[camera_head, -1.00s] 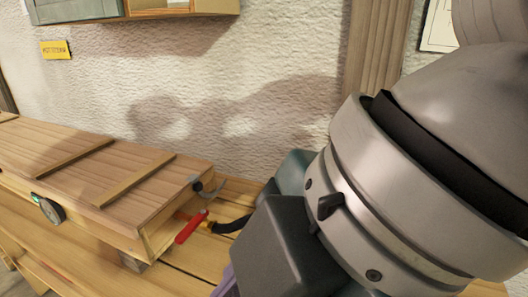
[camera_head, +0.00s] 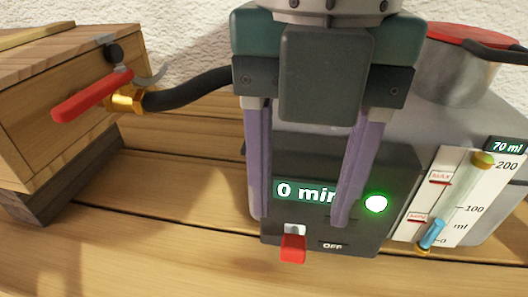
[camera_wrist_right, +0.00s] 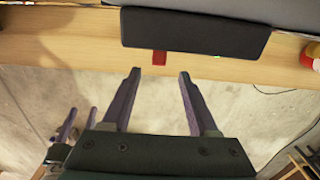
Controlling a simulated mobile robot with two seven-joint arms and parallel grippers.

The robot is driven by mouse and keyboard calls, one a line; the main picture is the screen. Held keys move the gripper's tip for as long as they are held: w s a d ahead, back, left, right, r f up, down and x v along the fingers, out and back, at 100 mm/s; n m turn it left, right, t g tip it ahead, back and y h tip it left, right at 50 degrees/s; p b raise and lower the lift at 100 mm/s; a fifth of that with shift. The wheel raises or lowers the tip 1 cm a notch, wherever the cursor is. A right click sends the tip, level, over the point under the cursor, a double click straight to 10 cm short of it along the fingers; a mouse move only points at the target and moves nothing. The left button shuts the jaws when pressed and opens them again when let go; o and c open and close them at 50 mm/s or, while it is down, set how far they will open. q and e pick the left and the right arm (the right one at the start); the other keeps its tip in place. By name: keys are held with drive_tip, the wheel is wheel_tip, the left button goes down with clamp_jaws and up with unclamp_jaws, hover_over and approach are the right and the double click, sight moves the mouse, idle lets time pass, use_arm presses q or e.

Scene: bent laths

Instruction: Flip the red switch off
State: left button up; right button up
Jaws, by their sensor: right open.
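The red switch (camera_head: 292,248) sticks out low on the front of a dark control box (camera_head: 285,222), left of an "OFF" label. The box shows "0 min" and a lit green lamp (camera_head: 376,203). My right gripper (camera_head: 300,222) is open and empty, its two purple fingers spread in front of the box, with the switch just below and between the tips. In the right wrist view the red switch (camera_wrist_right: 159,57) lies just beyond the gap between the open fingers (camera_wrist_right: 159,72). Small purple fingers (camera_wrist_right: 82,112) at that view's left look like my left gripper.
A wooden box (camera_head: 65,110) with a red-handled valve (camera_head: 92,95) and black hose (camera_head: 190,92) stands at left. A steel pot with a red lid (camera_head: 465,38) sits on the grey unit at right, beside a gauge (camera_head: 455,200). Bare wooden bench (camera_head: 170,235) lies in front.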

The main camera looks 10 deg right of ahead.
sight(294, 246)
wheel_tip(294, 246, down, 6)
drive_tip(key=shift+f+b, duration=0.2)
drive_tip(key=shift+b, duration=0.4)
clamp_jaws()
